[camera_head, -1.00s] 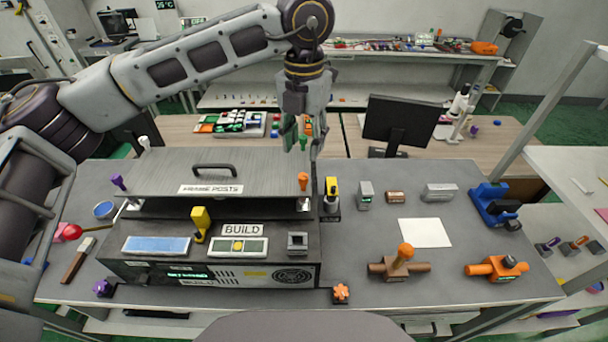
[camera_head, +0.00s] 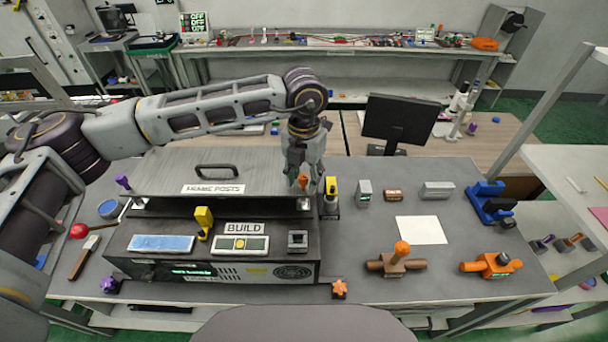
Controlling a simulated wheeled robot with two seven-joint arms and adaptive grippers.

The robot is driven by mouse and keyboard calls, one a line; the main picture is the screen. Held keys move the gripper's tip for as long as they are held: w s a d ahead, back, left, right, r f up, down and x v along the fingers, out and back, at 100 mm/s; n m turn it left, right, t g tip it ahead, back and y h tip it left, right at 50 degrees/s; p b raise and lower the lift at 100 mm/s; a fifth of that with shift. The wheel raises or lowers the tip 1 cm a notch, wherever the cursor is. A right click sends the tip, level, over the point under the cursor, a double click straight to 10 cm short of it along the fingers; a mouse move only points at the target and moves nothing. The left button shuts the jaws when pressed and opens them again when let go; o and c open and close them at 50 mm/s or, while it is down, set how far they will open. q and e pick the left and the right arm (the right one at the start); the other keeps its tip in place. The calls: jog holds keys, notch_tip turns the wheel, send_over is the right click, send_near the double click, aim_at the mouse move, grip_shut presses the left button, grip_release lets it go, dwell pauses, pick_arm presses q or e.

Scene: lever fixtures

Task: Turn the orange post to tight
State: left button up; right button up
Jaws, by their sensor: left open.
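The orange post (camera_head: 303,183) stands at the front right corner of the raised grey panel labelled "FRAME POSTS" (camera_head: 250,165). My left gripper (camera_head: 304,178) points down over that corner with its fingers open. The orange post's head shows between or just in front of the fingertips; I cannot tell whether they touch it. The lower part of the post is hard to make out. A purple post (camera_head: 122,182) stands at the panel's front left corner. The back posts are hidden behind my left arm and gripper. My right gripper is out of view.
A yellow-headed lever (camera_head: 331,190) stands close to the right of the gripper. A black handle (camera_head: 216,169) rises from the panel. Below is the "BUILD" unit (camera_head: 205,265) with a yellow lever (camera_head: 203,217). Orange and brown valves (camera_head: 396,259) stand at the right.

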pick_arm(q)
grip_shut()
dwell(0.3)
dwell(0.3)
